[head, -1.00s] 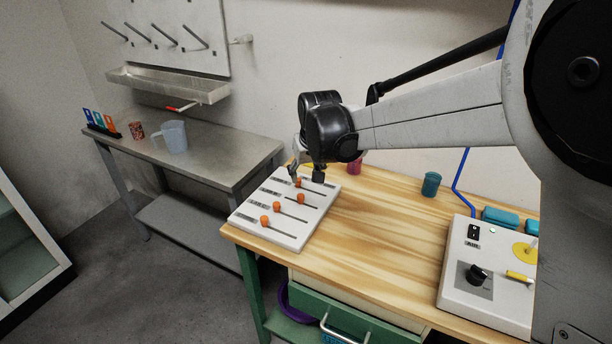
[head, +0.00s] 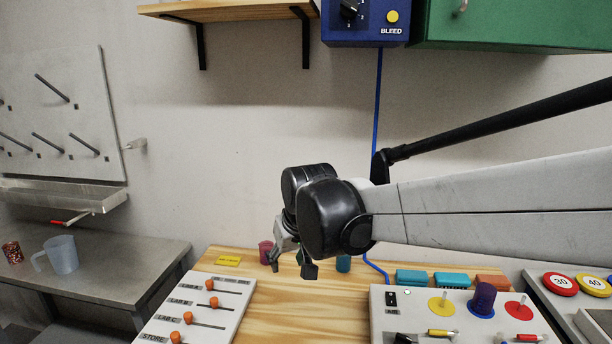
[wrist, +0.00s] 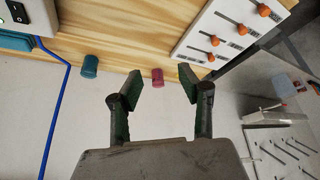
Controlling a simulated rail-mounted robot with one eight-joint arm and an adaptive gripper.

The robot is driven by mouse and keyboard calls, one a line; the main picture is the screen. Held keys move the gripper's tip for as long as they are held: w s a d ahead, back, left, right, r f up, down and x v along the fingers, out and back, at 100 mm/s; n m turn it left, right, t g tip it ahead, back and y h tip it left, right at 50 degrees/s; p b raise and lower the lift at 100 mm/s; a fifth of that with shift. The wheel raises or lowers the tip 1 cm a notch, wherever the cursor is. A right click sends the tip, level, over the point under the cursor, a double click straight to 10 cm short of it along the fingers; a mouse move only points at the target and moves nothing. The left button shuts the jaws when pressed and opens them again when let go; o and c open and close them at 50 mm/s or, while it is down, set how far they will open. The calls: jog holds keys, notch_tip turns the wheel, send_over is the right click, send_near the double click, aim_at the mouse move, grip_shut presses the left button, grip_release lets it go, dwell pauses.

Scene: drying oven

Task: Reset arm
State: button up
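My gripper (head: 291,262) hangs over the wooden workbench (head: 268,318), to the right of the slider panel. In the wrist view my gripper (wrist: 157,82) has its two fingers spread well apart, with nothing between the pads. A pink cup (wrist: 157,77) shows beyond the gap between the fingers, on the bench near the wall. The cup also shows in the head view (head: 266,252), just left of the fingers. My forearm reaches in from the right of the head view.
A white slider panel (head: 226,322) with orange knobs lies left of my gripper. A control box (head: 378,318) with colored discs is to the right. A teal cup (head: 343,263) stands behind my gripper. A wooden shelf (head: 235,12) and a blue box (head: 365,38) are above.

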jog(key=s+d+f+m+t+h, duration=0.2)
jog(key=s+d+m, duration=0.2)
jog(key=s+d, duration=1.8)
jog(key=shift+d+m, duration=0.4)
jog(key=shift+d, duration=0.6)
jog(key=shift+s, duration=0.1)
dwell(0.9)
